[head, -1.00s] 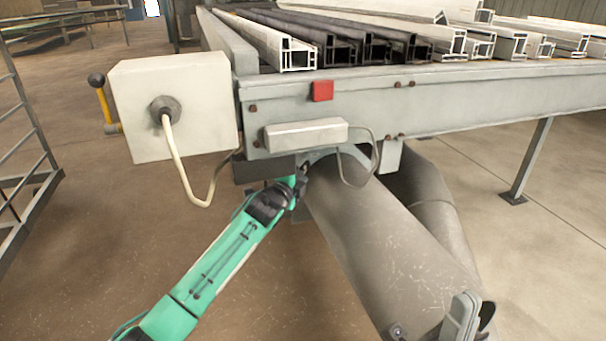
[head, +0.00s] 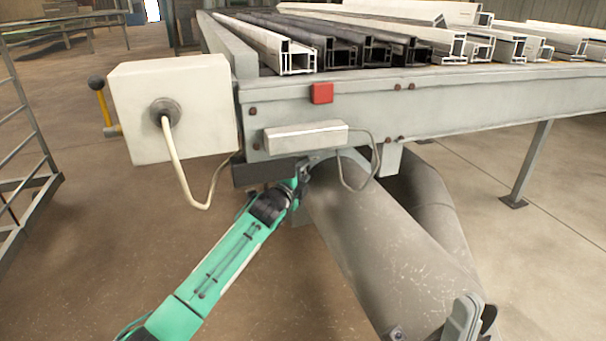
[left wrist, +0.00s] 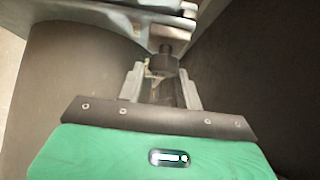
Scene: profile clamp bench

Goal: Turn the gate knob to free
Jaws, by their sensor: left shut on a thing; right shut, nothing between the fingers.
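The gate knob (left wrist: 165,62) is a small dark round part with a short stub, low under the bench frame beside the wide grey duct. It sits between the fingertips of my left gripper (left wrist: 163,78) in the left wrist view. My left gripper (head: 300,176) shows in the head view, reaching under the bench end and shut on the knob. The knob's marking and exact angle cannot be read. My right gripper (head: 462,318) is only partly in view at the bottom right of the head view, shut and empty, in front of the duct.
The grey duct (head: 390,230) slopes down from the bench (head: 440,105). A white box (head: 190,125) with a loose cable hangs left. A smaller light box (head: 305,136) and red block (head: 322,93) are above the gripper. Profiles (head: 265,40) lie on top. Floor left is open.

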